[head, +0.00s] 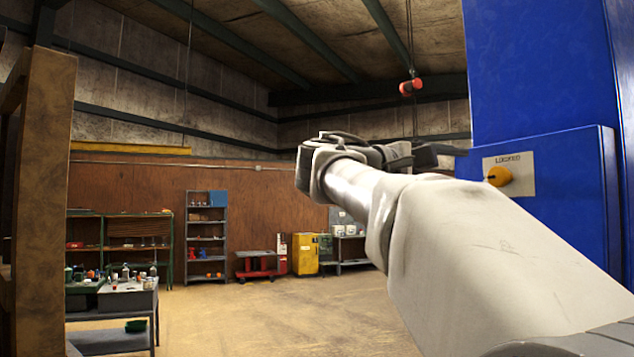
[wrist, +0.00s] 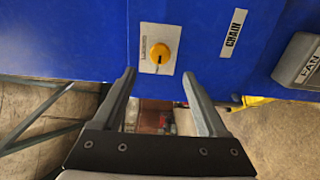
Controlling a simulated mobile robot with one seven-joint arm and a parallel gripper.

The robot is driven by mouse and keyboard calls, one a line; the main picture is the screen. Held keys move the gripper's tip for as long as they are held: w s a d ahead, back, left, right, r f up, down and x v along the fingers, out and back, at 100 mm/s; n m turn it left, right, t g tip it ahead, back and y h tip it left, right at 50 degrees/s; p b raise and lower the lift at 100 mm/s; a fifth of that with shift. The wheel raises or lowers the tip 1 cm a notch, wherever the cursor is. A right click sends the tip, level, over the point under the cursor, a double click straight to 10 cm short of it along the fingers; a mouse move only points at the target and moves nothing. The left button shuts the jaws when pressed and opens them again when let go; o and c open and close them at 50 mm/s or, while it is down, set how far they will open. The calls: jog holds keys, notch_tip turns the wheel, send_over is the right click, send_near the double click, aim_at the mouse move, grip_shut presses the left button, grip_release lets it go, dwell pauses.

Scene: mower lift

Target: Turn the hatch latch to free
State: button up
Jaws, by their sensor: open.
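The hatch latch looks to be the round orange knob (head: 499,176) on a pale plate (head: 521,172) fixed to the blue housing (head: 570,180) at the right of the head view. A label above the knob seems to read "LOCKED". In the wrist view the knob (wrist: 160,53) sits on its plate (wrist: 146,41) with a dark mark on its face, ahead of and between the fingers. My gripper (wrist: 160,88) is open and empty, its fingertips apart from the knob. In the head view my gripper (head: 440,152) is raised left of the plate, partly hidden by my wrist.
A "CHAIN" label (wrist: 233,33) and a grey box (wrist: 300,62) are right of the knob in the wrist view. A brown post (head: 42,180) stands at the far left of the head view.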

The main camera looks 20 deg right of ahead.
jog(key=a, duration=0.9)
jog(key=shift+s+b, duration=0.35)
jog(key=shift+s, duration=0.05)
jog(key=shift+d, duration=0.1)
jog(key=s+a+f+n+t+y, duration=0.15)
jog(key=f+y, duration=0.25)
jog(key=f, duration=0.7)
jog(key=s+a+f+n+t+y, duration=0.15)
jog(key=f+y, duration=0.25)
jog(key=f, duration=0.6)
jog(key=s+a+f+m+y, duration=0.1)
jog(key=s+a+f+y, duration=0.2)
jog(key=f, duration=0.4)
jog(key=s+a+f+m+y, duration=0.2)
jog(key=a+f, duration=0.3)
jog(key=f, duration=0.3)
jog(key=s+a+f+m+t+y, duration=0.1)
jog(key=s+a+f+y, duration=0.2)
jog(key=s+f+y, duration=0.2)
notch_tip(320, 180, down, 2)
jog(key=shift+a+f, duration=0.15)
jog(key=shift+a, duration=0.25)
